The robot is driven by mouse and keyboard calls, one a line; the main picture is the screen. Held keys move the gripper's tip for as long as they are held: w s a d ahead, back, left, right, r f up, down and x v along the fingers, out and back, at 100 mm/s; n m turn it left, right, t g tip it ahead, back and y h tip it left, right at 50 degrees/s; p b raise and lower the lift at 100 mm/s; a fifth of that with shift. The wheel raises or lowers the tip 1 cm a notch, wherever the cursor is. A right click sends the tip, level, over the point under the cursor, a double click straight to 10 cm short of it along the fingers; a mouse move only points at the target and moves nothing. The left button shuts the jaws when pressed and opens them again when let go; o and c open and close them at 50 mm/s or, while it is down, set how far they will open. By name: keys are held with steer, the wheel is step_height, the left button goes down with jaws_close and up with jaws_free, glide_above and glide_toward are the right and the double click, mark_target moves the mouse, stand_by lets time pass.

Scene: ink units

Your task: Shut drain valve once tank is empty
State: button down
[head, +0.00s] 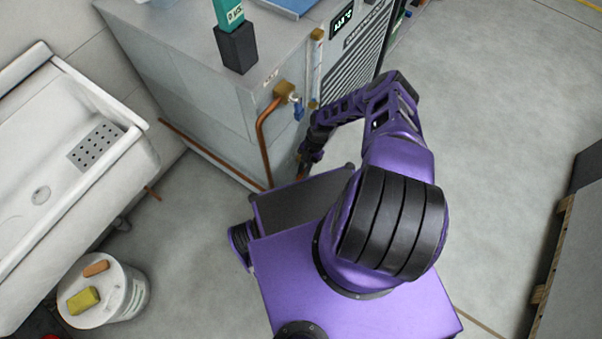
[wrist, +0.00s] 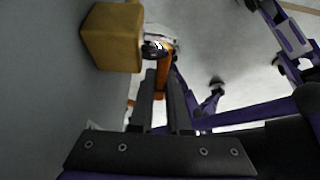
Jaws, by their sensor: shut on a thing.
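In the wrist view the drain valve has a square brass body (wrist: 112,38) on the grey wall at left. A short dark stem joins it to an orange lever (wrist: 163,75). My gripper (wrist: 163,88) has its two dark fingers closed on either side of this lever. In the head view my gripper (head: 306,158) is low against the cabinet side, with a bit of orange at its tip; the valve body there is hidden or too small to tell. The tank cabinet (head: 190,65) is grey. Its upright sight tube (head: 316,62) looks pale; I cannot read a level.
A brass fitting with a blue handle (head: 298,108) sits higher on the cabinet, with a copper pipe (head: 262,140) running down from it. A white sink (head: 60,150) and a white bucket (head: 125,303) with sponges stand at left.

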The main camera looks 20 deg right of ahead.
steer(key=shift+w+d+r, duration=0.1)
steer(key=shift+d+r, duration=0.1)
steer(key=shift+d, duration=0.2)
stand_by(0.3)
steer(key=c, duration=1)
jaws_free()
steer(key=shift+o, duration=0.6)
steer(key=shift+a, duration=0.2)
steer(key=shift+a+f, duration=0.1)
steer(key=shift+f, duration=0.05)
